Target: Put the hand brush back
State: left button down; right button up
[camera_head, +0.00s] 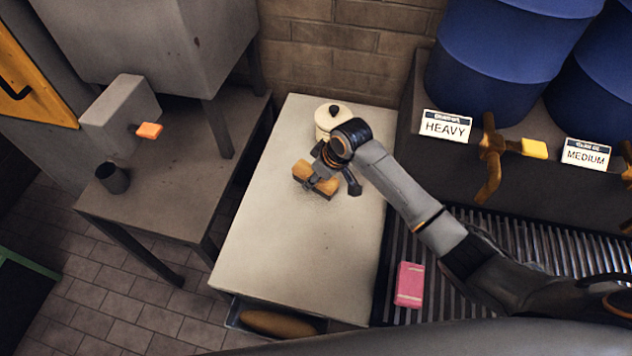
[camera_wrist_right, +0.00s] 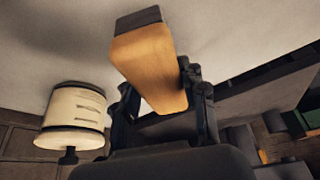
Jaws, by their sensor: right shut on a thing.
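The hand brush (camera_head: 326,187) has an orange-brown wooden body and is over the pale worktop. My right gripper (camera_head: 323,174) is shut on it, seen from above with the arm coming in from the right. In the right wrist view the wooden body of the brush (camera_wrist_right: 150,70) sits between the fingers of my right gripper (camera_wrist_right: 160,108), with a dark strip at its far end. I cannot tell whether the brush touches the worktop. My left gripper is not in view.
A cream lidded pot (camera_head: 331,120) stands just behind the gripper. The worktop (camera_head: 290,250) is clear toward the front. A tray (camera_head: 236,317) holding a brown oblong thing is at its front edge. A pink packet (camera_head: 409,284) lies on the slatted grate, below blue drums (camera_head: 500,50) with taps.

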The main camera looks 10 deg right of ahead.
notch_tip(320, 180, down, 2)
jog(key=shift+f, duration=0.4)
jog(key=shift+f, duration=0.2)
jog(key=o, duration=1)
jog(key=shift+s, duration=0.1)
jog(key=shift+r, duration=0.1)
